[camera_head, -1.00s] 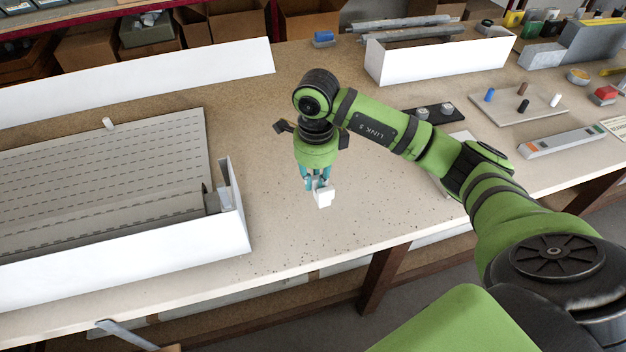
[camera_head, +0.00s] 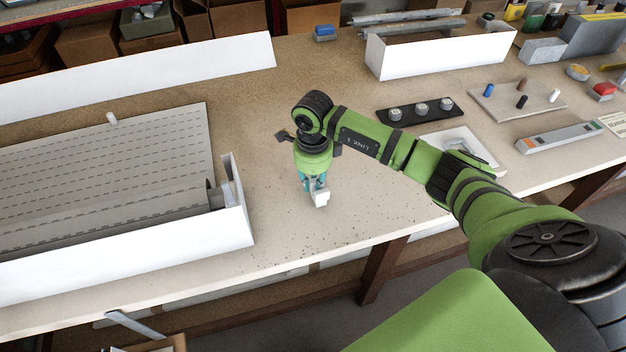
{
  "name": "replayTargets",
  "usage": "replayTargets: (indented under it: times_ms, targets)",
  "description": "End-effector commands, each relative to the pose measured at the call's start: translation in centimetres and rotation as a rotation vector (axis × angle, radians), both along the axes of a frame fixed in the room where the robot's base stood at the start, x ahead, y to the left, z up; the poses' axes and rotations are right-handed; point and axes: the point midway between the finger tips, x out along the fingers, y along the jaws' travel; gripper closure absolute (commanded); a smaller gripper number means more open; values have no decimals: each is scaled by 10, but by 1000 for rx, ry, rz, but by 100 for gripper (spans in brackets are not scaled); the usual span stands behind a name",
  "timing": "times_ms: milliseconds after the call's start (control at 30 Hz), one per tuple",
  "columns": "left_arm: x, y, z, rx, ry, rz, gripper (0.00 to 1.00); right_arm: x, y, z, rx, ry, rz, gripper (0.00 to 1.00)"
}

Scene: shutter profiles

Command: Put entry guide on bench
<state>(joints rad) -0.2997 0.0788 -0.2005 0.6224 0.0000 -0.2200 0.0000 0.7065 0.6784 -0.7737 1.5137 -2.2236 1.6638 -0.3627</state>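The entry guide (camera_head: 321,199) looks like a small white block. It is between the teal fingertips of my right gripper (camera_head: 314,186), which points down over the bench (camera_head: 290,228). The gripper seems shut on the guide. The guide is at or just above the bench top, in the clear area right of the long white box; I cannot tell whether it touches. My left gripper is not in view.
A long white box (camera_head: 130,254) with a slatted grey shutter (camera_head: 110,160) fills the left of the bench. A black strip with knobs (camera_head: 420,109), a white tray (camera_head: 462,145) and a peg board (camera_head: 515,103) lie to the right. The bench's front edge is close to the gripper.

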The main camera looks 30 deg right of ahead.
Motion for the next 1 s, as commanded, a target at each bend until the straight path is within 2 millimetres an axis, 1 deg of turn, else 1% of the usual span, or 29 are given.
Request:
replayTargets:
  times_ms: [33, 67, 367, 467, 533, 667, 900, 1000]
  targets:
    - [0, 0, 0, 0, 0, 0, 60, 0, 0, 0, 0, 0, 0, 66]
    - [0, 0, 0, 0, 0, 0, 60, 0, 0, 0, 0, 0, 0, 58]
    - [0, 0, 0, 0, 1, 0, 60, 0, 0, 0, 0, 0, 0, 58]
    - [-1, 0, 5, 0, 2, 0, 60, 0, 0, 5, 0, 0, -1, 58]
    - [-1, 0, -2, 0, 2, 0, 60, 1, 0, 9, 0, -3, 1, 58]
    - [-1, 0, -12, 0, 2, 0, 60, 2, -1, 32, -1, -8, 1, 58]
    - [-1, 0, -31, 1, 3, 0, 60, 1, 0, 84, 0, -8, 0, 58]
    - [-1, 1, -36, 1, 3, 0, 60, 0, 0, 101, -2, -5, -1, 58]
